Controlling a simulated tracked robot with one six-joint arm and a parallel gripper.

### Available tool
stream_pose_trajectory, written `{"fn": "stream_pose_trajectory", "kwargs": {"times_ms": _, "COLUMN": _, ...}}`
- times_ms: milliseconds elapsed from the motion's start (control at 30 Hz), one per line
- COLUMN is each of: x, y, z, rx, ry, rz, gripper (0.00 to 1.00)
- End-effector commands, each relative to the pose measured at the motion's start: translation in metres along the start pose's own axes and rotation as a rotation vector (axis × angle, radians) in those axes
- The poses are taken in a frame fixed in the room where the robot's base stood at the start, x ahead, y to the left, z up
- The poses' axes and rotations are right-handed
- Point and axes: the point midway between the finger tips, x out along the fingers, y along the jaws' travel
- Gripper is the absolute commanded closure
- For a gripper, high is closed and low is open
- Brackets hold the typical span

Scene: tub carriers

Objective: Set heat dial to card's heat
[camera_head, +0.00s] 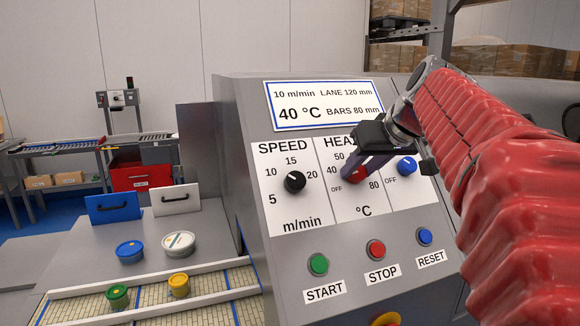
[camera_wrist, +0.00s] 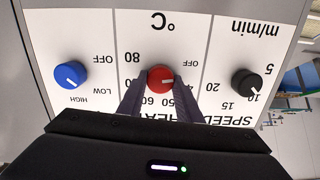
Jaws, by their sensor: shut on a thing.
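The card (camera_head: 323,105) on the sloped panel reads 40 °C, 10 m/min, LANE 120 mm and BARS 80 mm. The red heat dial (camera_head: 356,175) sits in the middle column below it. In the wrist view, which is upside down, the heat dial (camera_wrist: 161,76) has a white mark pointing right, towards the 40 side. My gripper (camera_head: 362,168) is shut on the heat dial, one finger on each side. The fingers (camera_wrist: 161,88) cover part of the scale in the wrist view; 50, 60 and 80 are readable there.
The black speed dial (camera_wrist: 245,83) and the blue dial (camera_wrist: 70,75) flank the heat dial closely. Green START (camera_head: 318,264), red STOP (camera_head: 376,249) and blue RESET (camera_head: 425,236) buttons are below. Tubs and a conveyor (camera_head: 225,285) are at left.

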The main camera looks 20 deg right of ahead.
Motion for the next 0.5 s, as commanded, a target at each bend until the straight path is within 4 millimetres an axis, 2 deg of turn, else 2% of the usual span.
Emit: {"fn": "stream_pose_trajectory", "kwargs": {"times_ms": 500, "x": -0.0004, "y": 0.0025, "z": 0.0001, "rx": 0.419, "ry": 0.001, "rz": -0.021, "gripper": 0.91}}
